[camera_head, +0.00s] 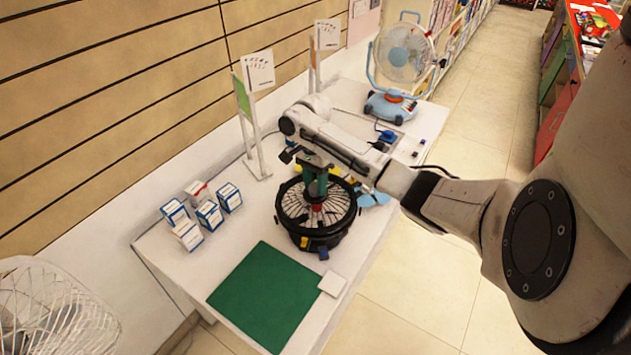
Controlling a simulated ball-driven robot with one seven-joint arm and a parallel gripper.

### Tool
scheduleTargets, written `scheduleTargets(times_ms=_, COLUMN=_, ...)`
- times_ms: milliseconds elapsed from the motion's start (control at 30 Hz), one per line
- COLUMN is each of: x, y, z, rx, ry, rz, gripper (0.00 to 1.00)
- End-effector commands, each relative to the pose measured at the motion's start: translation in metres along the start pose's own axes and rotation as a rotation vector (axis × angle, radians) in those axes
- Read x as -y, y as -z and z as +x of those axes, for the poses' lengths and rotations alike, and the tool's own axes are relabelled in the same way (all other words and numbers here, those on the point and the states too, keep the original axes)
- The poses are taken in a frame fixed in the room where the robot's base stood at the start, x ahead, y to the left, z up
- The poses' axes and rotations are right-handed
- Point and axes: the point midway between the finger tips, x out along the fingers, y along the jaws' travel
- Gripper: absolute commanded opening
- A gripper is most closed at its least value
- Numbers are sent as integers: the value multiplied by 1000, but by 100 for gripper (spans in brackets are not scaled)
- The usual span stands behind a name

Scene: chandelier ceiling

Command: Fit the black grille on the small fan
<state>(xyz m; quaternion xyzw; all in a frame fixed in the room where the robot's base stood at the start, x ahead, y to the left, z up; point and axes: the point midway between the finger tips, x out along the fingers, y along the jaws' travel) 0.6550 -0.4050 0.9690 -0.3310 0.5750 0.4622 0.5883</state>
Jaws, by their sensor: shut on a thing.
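The round black grille (296,206) with thin radial wires is on the white table, at mid-picture. My gripper and wrist hide part of the grille's far side. I cannot tell whether the grille is seated on the fan or just above it.
A green mat (265,295) and a white square (333,284) lie at the near end of the white table (165,257). Several small boxes (210,214) stand left. A sign stand (257,160) and a blue-white fan (401,60) stand behind. Another fan (50,310) is lower left.

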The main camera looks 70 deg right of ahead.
Motion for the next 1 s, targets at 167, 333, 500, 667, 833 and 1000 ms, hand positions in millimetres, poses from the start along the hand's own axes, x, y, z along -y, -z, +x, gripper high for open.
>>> scheduleTargets(times_ms=167, x=-2, y=-3, z=10, rx=8, ry=-16, rz=0, gripper=0)
scheduleTargets(times_ms=333, x=-2, y=-3, z=9, rx=8, ry=-15, rz=0, gripper=52)
scheduleTargets(times_ms=500, x=-1, y=-3, z=9, rx=8, ry=-12, rz=-1, gripper=68)
scheduleTargets(times_ms=667, x=0, y=-3, z=8, rx=7, ry=-8, rz=-1, gripper=70)
scheduleTargets(times_ms=833, x=0, y=-3, z=8, rx=7, ry=-7, rz=-2, gripper=62)
scheduleTargets(times_ms=1000, x=0, y=-3, z=7, rx=7, ry=-6, rz=-2, gripper=64)
